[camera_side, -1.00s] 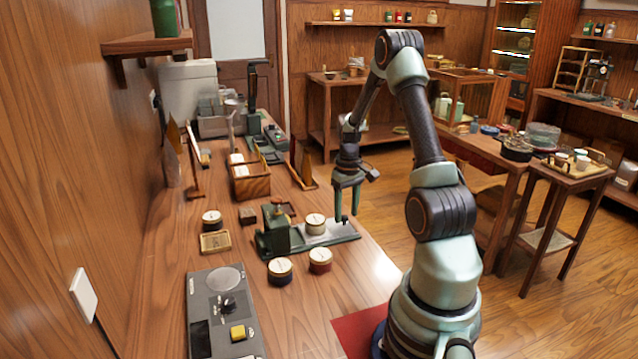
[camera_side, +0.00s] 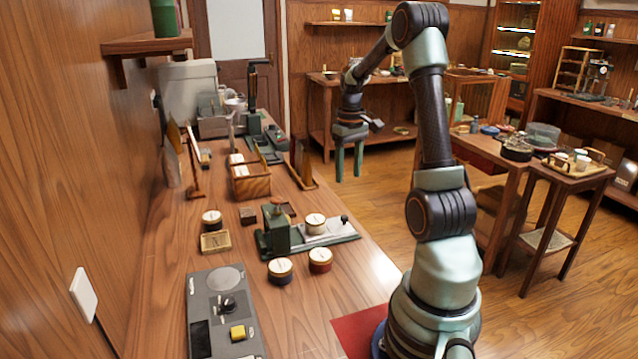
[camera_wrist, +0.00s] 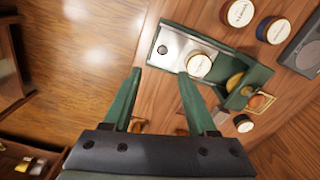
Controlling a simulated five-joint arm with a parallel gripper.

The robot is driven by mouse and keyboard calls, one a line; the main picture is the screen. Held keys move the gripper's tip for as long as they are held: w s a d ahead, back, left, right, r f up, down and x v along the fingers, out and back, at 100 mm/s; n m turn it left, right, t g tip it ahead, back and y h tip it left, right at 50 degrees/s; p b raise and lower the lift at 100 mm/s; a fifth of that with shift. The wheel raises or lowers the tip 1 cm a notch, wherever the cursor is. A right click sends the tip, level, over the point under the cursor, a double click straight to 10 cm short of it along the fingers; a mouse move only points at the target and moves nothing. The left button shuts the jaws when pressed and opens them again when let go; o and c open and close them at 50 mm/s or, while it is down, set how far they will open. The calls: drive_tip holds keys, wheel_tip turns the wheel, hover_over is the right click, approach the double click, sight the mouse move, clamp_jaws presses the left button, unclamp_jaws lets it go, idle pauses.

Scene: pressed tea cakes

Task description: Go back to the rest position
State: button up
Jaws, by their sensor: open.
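My gripper (camera_side: 348,177) is open and empty, raised above the bench's right edge behind the green press. It also shows in the wrist view (camera_wrist: 158,75), its two green fingers apart with nothing between them. The green press (camera_side: 277,230) stands on the bench with a metal plate reaching right, and it shows in the wrist view (camera_wrist: 228,62). A round, cream-topped tin (camera_side: 315,224) sits on that plate, apart from my gripper, and is also in the wrist view (camera_wrist: 199,66).
Two cream-topped tins, one dark blue (camera_side: 280,271) and one red (camera_side: 320,261), stand in front of the press. A third tin (camera_side: 212,221) stands left, behind a small wooden tray (camera_side: 215,242). A grey control panel (camera_side: 222,312) lies at the front. Open floor (camera_side: 385,200) lies right of the bench.

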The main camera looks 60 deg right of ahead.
drive_tip(key=w+a+r+n+t, duration=0.15)
drive_tip(key=w+a+r, duration=0.3)
drive_tip(key=a, duration=0.45)
drive_tip(key=s+a+r+n+t, duration=0.1)
drive_tip(key=a+r+n+t, duration=0.1)
drive_tip(key=a, duration=1)
drive_tip(key=s+a+r+n+t, duration=0.1)
drive_tip(key=a+r+n+t, duration=0.1)
drive_tip(key=a, duration=1)
drive_tip(key=shift+s+a+r, duration=0.3)
drive_tip(key=shift+r, duration=0.25)
